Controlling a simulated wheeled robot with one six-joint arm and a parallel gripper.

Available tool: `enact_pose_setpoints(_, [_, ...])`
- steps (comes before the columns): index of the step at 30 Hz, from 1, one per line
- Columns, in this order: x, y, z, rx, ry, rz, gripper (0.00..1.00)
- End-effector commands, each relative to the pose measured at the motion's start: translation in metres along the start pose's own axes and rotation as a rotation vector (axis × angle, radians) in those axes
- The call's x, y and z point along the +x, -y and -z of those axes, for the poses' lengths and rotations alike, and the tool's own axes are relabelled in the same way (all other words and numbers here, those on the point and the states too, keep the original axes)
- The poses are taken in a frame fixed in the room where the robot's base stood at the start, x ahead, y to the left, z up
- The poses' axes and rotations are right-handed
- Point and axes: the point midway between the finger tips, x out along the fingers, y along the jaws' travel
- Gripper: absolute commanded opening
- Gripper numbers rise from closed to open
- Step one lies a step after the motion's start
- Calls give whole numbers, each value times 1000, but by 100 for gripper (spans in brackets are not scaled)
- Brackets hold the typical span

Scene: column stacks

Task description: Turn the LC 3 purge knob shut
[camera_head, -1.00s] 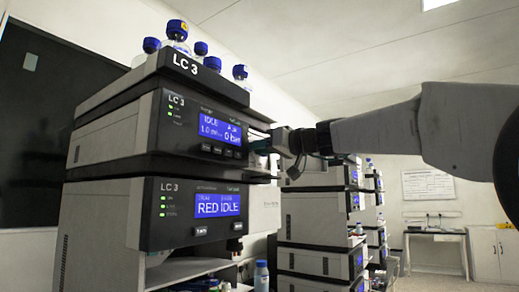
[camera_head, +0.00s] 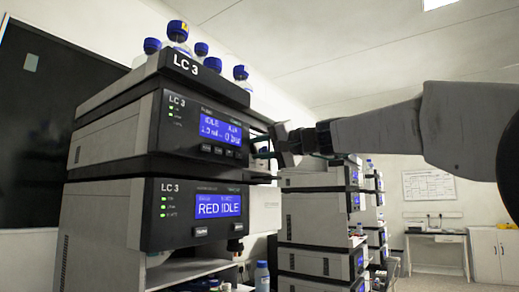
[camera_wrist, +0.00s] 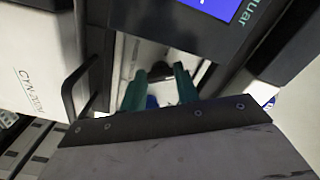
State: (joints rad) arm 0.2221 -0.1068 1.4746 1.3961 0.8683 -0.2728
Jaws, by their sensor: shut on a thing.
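The LC 3 stack (camera_head: 172,62) stands at left in the head view, with an upper module (camera_head: 180,108) showing IDLE and a lower module (camera_head: 165,228) showing RED IDLE. My gripper (camera_head: 268,142) is at the right edge of the upper module's front. In the wrist view, my gripper's green fingers (camera_wrist: 160,73) reach into a pale recess beside the module's dark front. They are shut on a small dark knob (camera_wrist: 158,70), seen between the fingertips. The knob is mostly hidden, and its turn angle cannot be read.
Blue-capped bottles (camera_head: 177,31) stand on top of the stack. A black handle-like loop (camera_wrist: 76,88) is close to the left of my fingers in the wrist view. Another grey instrument stack (camera_head: 310,208) stands behind, to the right. A bench (camera_head: 436,238) is far back.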

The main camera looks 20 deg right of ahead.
Motion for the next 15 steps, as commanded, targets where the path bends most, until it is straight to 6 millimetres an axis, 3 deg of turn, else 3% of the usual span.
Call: enact_pose_setpoints(15, [0,1,0,417,0,-2,8])
